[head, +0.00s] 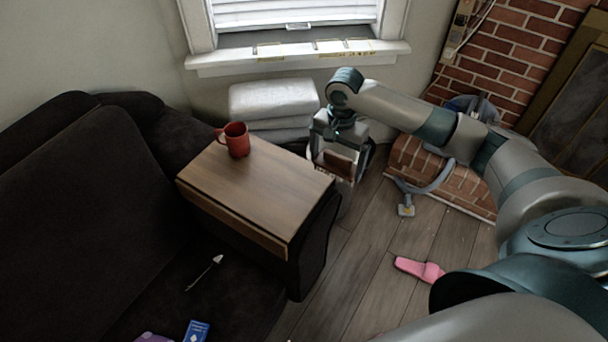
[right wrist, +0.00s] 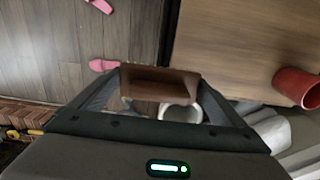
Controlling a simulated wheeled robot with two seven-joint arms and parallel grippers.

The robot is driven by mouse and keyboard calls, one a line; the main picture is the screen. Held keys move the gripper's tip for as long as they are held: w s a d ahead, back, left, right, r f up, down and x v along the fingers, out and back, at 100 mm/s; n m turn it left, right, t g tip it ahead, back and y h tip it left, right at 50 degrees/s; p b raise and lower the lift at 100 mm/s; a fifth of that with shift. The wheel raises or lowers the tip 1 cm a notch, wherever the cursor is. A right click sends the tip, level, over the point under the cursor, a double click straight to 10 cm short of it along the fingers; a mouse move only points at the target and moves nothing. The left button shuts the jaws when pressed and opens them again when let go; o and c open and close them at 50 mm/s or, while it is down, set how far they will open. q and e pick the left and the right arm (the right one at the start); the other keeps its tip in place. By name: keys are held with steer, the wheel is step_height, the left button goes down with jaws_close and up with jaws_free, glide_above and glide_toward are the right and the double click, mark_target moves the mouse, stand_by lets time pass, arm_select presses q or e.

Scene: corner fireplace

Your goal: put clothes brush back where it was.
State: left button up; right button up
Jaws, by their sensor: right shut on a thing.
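My right gripper (head: 338,172) is shut on a brown block-like thing, which I take to be the clothes brush (head: 337,164). It holds the brush in the air just beyond the right end of the wooden tabletop (head: 255,183). In the right wrist view the brown brush (right wrist: 158,84) sits between the two fingers (right wrist: 155,92), beside the tabletop edge. The fingers hide part of it, and any bristles cannot be made out. My left gripper is not in view.
A red mug (head: 237,140) stands at the tabletop's far left; the rest of the top is clear. A white cushion stack (head: 272,98) lies behind. A dark sofa (head: 75,215) is left.

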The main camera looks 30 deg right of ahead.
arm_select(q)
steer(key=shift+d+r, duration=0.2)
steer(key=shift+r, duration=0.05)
arm_select(e)
steer(key=w+a+f, duration=0.1)
steer(key=w, duration=0.1)
steer(key=w+a+f, duration=0.4)
steer(key=w, duration=0.1)
steer(key=shift+a+f, duration=0.1)
steer(key=shift+a, duration=0.1)
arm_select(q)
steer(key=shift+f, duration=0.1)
arm_select(e)
steer(key=shift+w+a+f, duration=0.25)
steer(key=shift+w+f, duration=0.05)
steer(key=shift+w, duration=0.05)
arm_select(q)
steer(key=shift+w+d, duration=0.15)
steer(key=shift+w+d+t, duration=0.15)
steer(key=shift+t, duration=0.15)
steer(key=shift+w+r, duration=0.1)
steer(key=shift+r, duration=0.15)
arm_select(e)
steer(key=shift+f, duration=0.3)
arm_select(q)
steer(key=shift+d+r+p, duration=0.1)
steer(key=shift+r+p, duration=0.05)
steer(key=shift+p, duration=0.25)
arm_select(e)
steer(key=shift+f, duration=1.7)
